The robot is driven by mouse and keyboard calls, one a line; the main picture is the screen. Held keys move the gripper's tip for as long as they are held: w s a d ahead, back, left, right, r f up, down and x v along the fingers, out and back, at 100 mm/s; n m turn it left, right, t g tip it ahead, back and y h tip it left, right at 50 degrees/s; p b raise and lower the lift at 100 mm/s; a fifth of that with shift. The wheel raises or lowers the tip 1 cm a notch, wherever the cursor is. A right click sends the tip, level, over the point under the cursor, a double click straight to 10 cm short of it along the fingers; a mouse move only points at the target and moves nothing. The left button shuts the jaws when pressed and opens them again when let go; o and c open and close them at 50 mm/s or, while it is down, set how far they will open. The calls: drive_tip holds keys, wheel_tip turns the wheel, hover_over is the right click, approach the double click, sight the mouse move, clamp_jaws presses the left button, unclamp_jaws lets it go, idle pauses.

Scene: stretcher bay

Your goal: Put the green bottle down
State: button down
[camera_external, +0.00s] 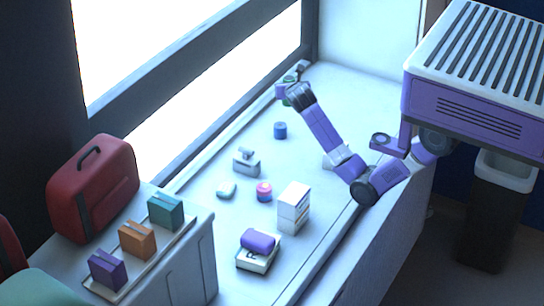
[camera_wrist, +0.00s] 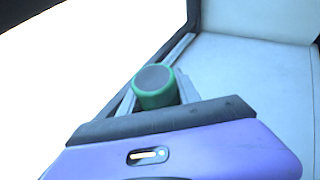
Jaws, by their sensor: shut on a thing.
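The green bottle (camera_wrist: 156,97) shows in the wrist view as a green cylinder with a grey round top, upright between the fingers of my gripper (camera_wrist: 160,92). My gripper is shut on it. In the external view my gripper (camera_external: 287,94) is at the far end of the white counter (camera_external: 345,95), close to the window ledge. Only a small dark green bit of the bottle (camera_external: 287,102) shows there, mostly hidden by the gripper. I cannot tell whether the bottle's base touches the counter.
A blue cylinder (camera_external: 280,130) stands nearest the gripper. A grey metal item (camera_external: 246,162), a pink and blue roll (camera_external: 264,191), a white box stack (camera_external: 293,208) and a box with a purple item (camera_external: 258,250) stand nearer the camera. Counter right of the gripper is clear.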

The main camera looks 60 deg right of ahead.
drive_tip(key=s+d+m+g+h, duration=0.2)
drive_tip(key=s+d+m+g, duration=0.15)
drive_tip(key=d, duration=0.35)
drive_tip(key=shift+n+t, duration=0.45)
drive_tip(key=shift+t, duration=0.1)
drive_tip(key=shift+s+a+f+b, duration=0.1)
drive_tip(key=shift+f+b, duration=0.25)
drive_tip(key=shift+f, duration=4.6)
drive_tip(key=shift+s+a+f+b, duration=0.1)
drive_tip(key=shift+f+b, duration=0.25)
drive_tip(key=shift+f, duration=4.6)
drive_tip(key=shift+f, duration=0.15)
drive_tip(key=c, duration=0.9)
unclamp_jaws()
drive_tip(key=shift+o, duration=0.2)
